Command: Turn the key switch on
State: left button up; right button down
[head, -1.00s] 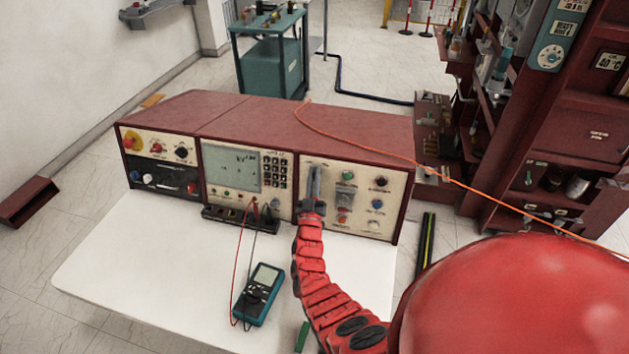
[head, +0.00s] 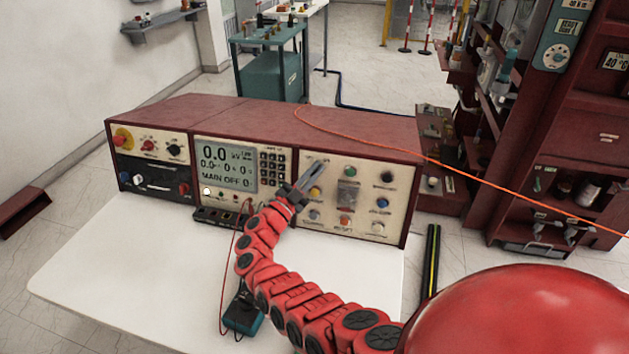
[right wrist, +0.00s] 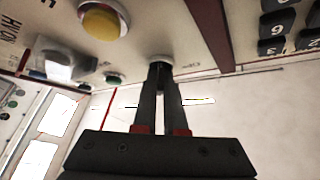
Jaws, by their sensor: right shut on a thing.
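The key switch (right wrist: 160,60) is on the cream right-hand panel (head: 360,170) of the dark red console. In the right wrist view it shows as a small pale round part at my fingertips, mostly covered by them. My right gripper (right wrist: 160,75) is shut on it, its two dark fingers nearly parallel with a narrow gap. In the head view my right gripper (head: 316,172) reaches the panel's upper left, tilted up to the right. The fingers hide the key there. The display (head: 227,166) is lit and reads 0.0 kV and MAIN OFF. My left gripper is not in view.
A yellow button (right wrist: 103,20) sits close to the key switch, with several other coloured buttons on the panel. An orange cable (head: 370,142) crosses the console top.

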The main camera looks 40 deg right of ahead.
jog(key=shift+f+m+g+b, duration=0.15)
jog(key=shift+m+g+b, duration=0.65)
jog(key=shift+m, duration=0.2)
jog(key=c, duration=1)
grip_release()
jog(key=shift+a, duration=0.1)
jog(key=b+v, duration=0.1)
jog(key=v, duration=0.7)
jog(key=b+v, duration=0.2)
jog(key=v, duration=0.7)
jog(key=shift+s+a, duration=0.1)
jog(key=shift+a, duration=0.1)
jog(key=shift+r, duration=0.2)
